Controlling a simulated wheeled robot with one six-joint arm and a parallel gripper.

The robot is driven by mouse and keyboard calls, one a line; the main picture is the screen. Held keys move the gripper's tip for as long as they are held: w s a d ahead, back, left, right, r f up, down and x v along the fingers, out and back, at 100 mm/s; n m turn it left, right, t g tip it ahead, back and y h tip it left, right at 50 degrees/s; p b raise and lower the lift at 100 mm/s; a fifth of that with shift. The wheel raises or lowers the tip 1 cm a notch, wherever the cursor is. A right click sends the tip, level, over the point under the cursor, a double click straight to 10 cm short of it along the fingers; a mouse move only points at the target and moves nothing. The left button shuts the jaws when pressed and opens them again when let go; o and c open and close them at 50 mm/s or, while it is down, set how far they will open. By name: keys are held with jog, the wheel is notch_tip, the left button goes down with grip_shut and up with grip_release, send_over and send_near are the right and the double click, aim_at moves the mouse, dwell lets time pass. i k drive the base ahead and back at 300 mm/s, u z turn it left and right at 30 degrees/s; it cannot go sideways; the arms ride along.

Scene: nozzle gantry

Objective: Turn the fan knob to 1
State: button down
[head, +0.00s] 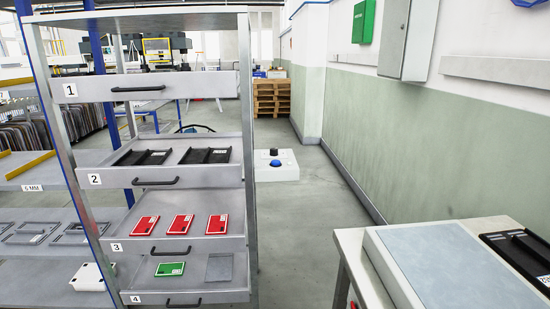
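No knob marked as a fan knob can be made out. A low white box (277,172) stands on the floor beyond the drawer rack. A blue dome (276,163) and a small dark round piece (273,152) sit on its top; I cannot tell whether either is a knob, and no numbers are readable there. A grey wall cabinet (405,38) hangs at the upper right, with no knob clearly visible on it. My gripper is not in view.
A metal rack (62,130) with numbered drawers fills the left; the lower ones hold black, red and green pieces. A workbench (385,285) with a black tray (520,258) is at the right. Clear floor (315,210) runs between them towards wooden pallets (271,98).

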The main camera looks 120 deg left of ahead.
aim_at(274, 152)
jog(key=u, duration=3.8)
jog(key=i, duration=1.2)
jog(key=z, duration=0.8)
